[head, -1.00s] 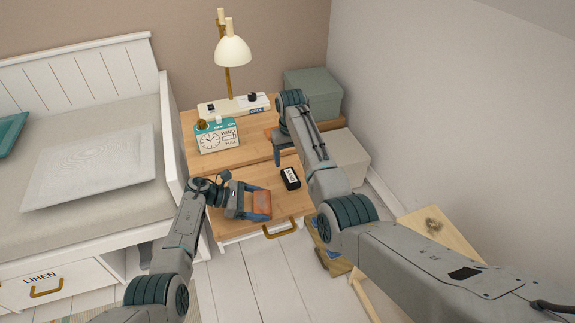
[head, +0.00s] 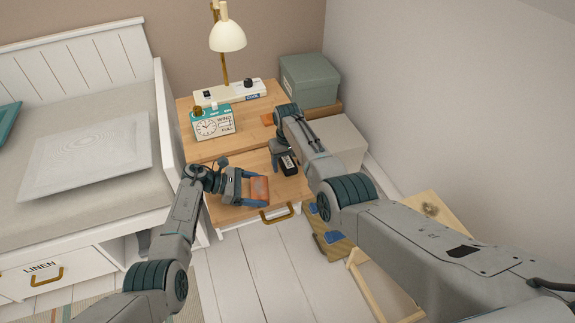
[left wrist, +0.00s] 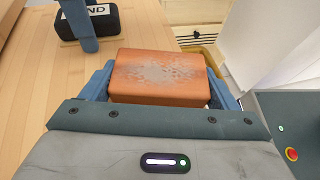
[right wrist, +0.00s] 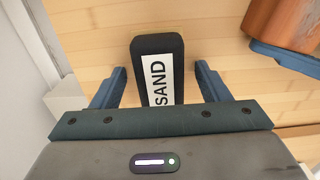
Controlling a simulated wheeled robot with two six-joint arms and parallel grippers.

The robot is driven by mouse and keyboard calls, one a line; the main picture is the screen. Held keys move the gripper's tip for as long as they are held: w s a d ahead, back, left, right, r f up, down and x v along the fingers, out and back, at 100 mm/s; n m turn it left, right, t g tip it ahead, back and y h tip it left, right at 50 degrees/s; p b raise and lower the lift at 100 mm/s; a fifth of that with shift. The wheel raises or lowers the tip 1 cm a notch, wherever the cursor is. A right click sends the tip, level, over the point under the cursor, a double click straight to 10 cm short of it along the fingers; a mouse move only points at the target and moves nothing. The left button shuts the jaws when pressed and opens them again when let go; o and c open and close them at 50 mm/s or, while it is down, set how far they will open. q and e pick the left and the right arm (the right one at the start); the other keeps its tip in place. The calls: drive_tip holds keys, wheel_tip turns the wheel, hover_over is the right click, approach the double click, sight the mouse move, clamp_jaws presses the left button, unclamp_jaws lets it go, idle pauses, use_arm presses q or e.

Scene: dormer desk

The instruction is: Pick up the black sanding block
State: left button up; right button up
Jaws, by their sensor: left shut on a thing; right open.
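The black sanding block (right wrist: 174,45), with a white label reading "SAND", lies on the wooden desk top. In the head view the block (head: 289,165) is right at my right gripper (head: 282,158). In the right wrist view my right gripper (right wrist: 160,85) is open, with one finger on each side of the block's near end and gaps showing. My left gripper (head: 256,189) is shut on an orange-brown block (left wrist: 160,77) with a worn grey patch on its face. The sanding block (left wrist: 88,20) shows at the top left of the left wrist view, partly behind a blue finger.
A clock box (head: 212,122), a white lamp (head: 227,37) and a white strip (head: 230,93) stand at the back of the desk. A grey-green box (head: 309,80) and a pale box (head: 340,140) are to the right. The bed is on the left.

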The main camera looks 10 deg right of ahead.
sight(288, 162)
drive_tip(key=shift+c, duration=0.4)
drive_tip(key=c, duration=1)
drive_tip(key=shift+r, duration=0.1)
wheel_tip(288, 162, up, 10)
drive_tip(key=shift+f, duration=0.1)
drive_tip(key=o, duration=0.5)
drive_tip(key=shift+c, duration=1.6)
